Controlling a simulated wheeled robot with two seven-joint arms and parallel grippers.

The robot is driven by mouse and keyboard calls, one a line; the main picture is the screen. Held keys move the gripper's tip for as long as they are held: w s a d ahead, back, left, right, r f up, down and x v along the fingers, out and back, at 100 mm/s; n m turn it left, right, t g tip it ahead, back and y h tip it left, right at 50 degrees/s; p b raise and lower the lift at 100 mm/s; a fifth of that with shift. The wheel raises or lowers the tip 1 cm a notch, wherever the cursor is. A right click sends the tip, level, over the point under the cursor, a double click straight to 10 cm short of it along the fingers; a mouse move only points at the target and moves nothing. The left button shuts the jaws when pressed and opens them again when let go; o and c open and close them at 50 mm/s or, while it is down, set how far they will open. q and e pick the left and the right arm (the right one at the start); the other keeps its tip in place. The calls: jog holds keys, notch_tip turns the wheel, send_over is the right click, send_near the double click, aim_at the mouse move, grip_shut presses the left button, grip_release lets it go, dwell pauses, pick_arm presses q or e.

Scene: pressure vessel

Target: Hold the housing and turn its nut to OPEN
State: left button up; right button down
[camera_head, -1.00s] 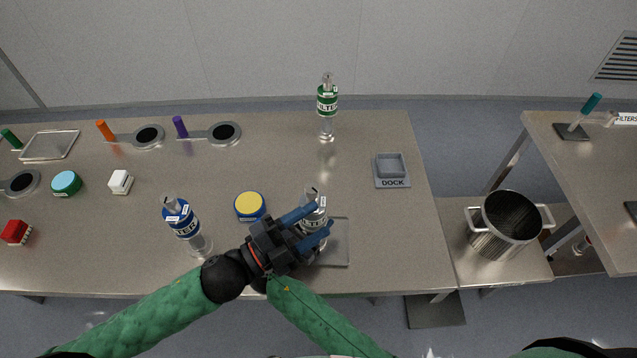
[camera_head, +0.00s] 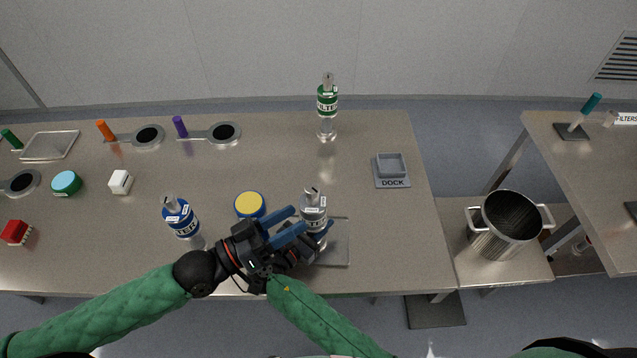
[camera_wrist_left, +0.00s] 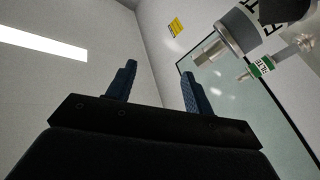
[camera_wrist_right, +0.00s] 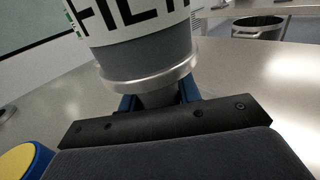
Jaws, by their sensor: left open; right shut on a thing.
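My left gripper (camera_head: 299,219) is open and empty, just left of the housing and apart from the nut. My right gripper (camera_wrist_right: 157,100) is shut on the housing's lower neck, below a silver ring (camera_wrist_right: 150,75). In the head view it is mostly hidden behind my left gripper. The nut's OPEN marking is not readable.
A blue-labelled filter (camera_head: 181,218) and a yellow-topped blue jar (camera_head: 249,204) stand to the left. A grey plate (camera_head: 338,250) lies beside the housing. A green-labelled filter (camera_head: 327,104) stands at the back, the DOCK (camera_head: 392,172) to the right. Table between them is clear.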

aim_at(318, 185)
pick_arm(q)
jog(key=w+a+f+n+t+y, duration=0.1)
jog(key=w+n+y, duration=0.1)
jog(key=n, duration=1.4)
jog(key=w+a+f+n+t+y, duration=0.1)
jog(key=a+f+n+y, duration=0.1)
jog(key=n, duration=1.5)
jog(key=shift+r+x, duration=0.2)
jog(key=shift+x, duration=1.85)
jog(key=shift+r+x, duration=0.15)
jog(key=shift+x, duration=1.9)
jog(key=shift+r+x, duration=0.2)
jog(key=shift+x, duration=1.85)
jog(key=shift+c, duration=0.4)
